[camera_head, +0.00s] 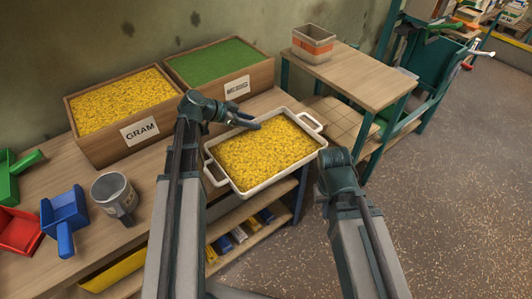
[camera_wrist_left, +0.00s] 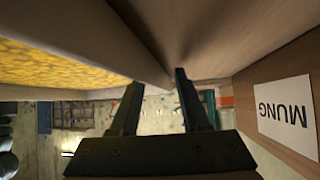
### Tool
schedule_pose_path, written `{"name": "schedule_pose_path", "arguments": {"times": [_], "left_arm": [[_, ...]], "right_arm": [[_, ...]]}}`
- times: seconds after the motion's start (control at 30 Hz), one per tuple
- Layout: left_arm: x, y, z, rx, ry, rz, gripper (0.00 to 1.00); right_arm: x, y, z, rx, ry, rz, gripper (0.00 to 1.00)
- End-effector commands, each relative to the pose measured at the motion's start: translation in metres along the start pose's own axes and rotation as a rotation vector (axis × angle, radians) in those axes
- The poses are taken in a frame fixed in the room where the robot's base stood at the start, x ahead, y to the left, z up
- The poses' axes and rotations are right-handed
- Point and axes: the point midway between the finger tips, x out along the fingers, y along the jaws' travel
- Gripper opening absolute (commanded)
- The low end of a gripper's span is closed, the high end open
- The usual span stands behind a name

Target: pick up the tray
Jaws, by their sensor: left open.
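The white tray (camera_head: 284,174) is filled with yellow grain and rests on the wooden workbench, with handles at its left and far right ends. In the left wrist view its pale wall (camera_wrist_left: 110,45) slants down from the upper left. My left gripper (camera_head: 248,122) is at the tray's back rim, beside the green-filled box. In the left wrist view its two fingers (camera_wrist_left: 158,80) are apart, with the tray's edge near the gap between the tips; I cannot tell whether they touch. My right arm's end (camera_head: 338,160) is by the tray's front right corner; its fingers are hidden.
A GRAM box (camera_head: 100,147) of yellow grain and a green-filled box (camera_head: 262,78), labelled MUNG in the wrist view, stand behind. A metal mug (camera_head: 112,192) and blue scoop (camera_head: 63,215) are left. A side table (camera_head: 350,75) holds a container (camera_head: 312,45).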

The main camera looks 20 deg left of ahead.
Motion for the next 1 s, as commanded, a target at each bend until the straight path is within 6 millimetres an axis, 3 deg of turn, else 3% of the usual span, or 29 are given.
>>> {"name": "schedule_pose_path", "arguments": {"times": [0.17, 0.4, 1.0], "left_arm": [[-0.0009, 0.0001, -0.0008, 0.000, 0.000, 0.000, 0.44], [-0.0011, 0.0001, -0.0007, 0.000, 0.000, 0.000, 0.01], [-0.0010, 0.0001, -0.0007, 0.000, 0.000, 0.000, 0.00]], "right_arm": [[-0.0012, 0.0001, 0.0001, 0.000, 0.000, 0.000, 0.00], [-0.0012, 0.0001, 0.0001, 0.000, 0.000, 0.000, 0.00], [-0.0011, 0.0001, 0.0001, 0.000, 0.000, 0.000, 0.00]]}}
